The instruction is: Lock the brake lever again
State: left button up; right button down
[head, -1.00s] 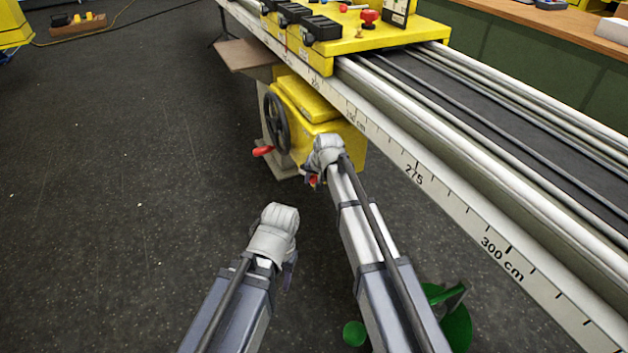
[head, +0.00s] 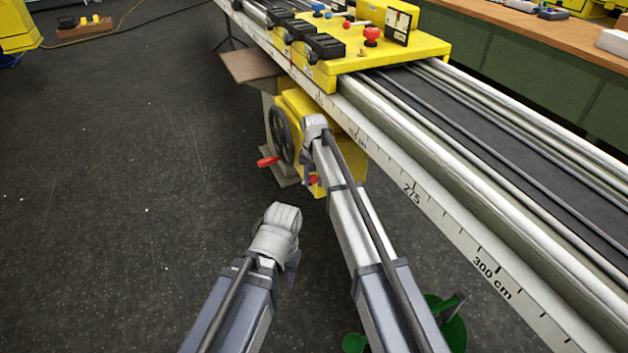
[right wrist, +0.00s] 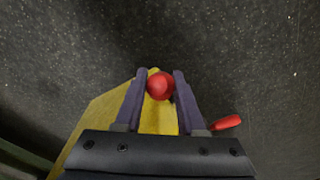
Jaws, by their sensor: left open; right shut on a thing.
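The brake lever's red ball knob (right wrist: 160,85) sits between the fingers of my right gripper (right wrist: 160,88) in the right wrist view. The gripper is shut on it. In the head view a bit of the red knob (head: 312,181) shows just below my right gripper (head: 308,170), in front of the yellow box (head: 344,150) under the rail. The lever's shaft is hidden. My left gripper (head: 292,268) hangs lower over the dark floor, open and empty, apart from everything.
A dark handwheel (head: 281,133) with a red crank handle (head: 267,161) is on the box's left side, close to my right gripper. The long rail with a scale (head: 412,193) runs above and to the right. A green object (head: 452,330) stands at bottom right.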

jog(key=c, duration=0.5)
grip_release()
jog(key=shift+r, duration=0.15)
jog(key=r+p, duration=0.7)
jog(key=p, duration=0.1)
jog(key=shift+s+r, duration=0.3)
